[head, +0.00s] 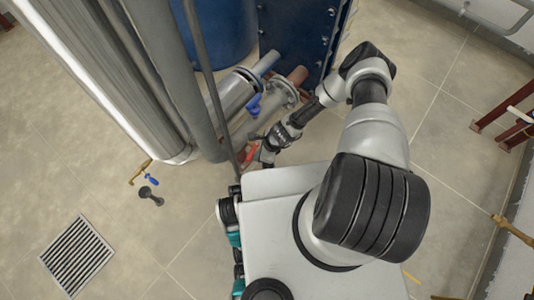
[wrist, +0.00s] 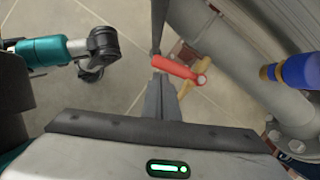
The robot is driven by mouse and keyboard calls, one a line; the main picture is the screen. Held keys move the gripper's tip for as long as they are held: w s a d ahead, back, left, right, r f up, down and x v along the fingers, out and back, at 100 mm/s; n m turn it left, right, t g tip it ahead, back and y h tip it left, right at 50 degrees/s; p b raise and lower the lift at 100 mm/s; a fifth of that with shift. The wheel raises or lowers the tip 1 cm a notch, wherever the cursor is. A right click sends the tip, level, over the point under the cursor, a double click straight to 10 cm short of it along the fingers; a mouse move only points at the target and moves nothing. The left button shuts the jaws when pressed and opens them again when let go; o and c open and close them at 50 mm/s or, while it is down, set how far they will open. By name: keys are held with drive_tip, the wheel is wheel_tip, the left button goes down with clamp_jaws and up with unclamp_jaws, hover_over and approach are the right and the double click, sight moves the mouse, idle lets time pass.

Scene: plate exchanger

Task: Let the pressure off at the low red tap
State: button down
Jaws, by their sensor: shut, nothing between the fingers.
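The low red tap has a red lever (wrist: 175,66) on a brass body (wrist: 192,78), upper middle of the wrist view. The red lever also shows in the head view (head: 249,153), low beside the grey pipes. My gripper (wrist: 160,98) is shut and empty, its fingers just below the lever in the wrist picture. In the head view my gripper (head: 266,154) is right beside the lever. The fingertips overlap or lie very close to the lever; I cannot tell whether they touch it. The brass body is mostly hidden in the head view.
A blue-handled tap (wrist: 298,70) sits on the pipework at right in the wrist view. A thin dark upright pipe (head: 213,90) and thick grey columns (head: 165,70) stand close by. A floor drain (head: 76,257) lies at the left. The tiled floor there is mostly clear.

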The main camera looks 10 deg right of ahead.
drive_tip(key=shift+w+a, duration=0.1)
drive_tip(key=shift+a, duration=1.15)
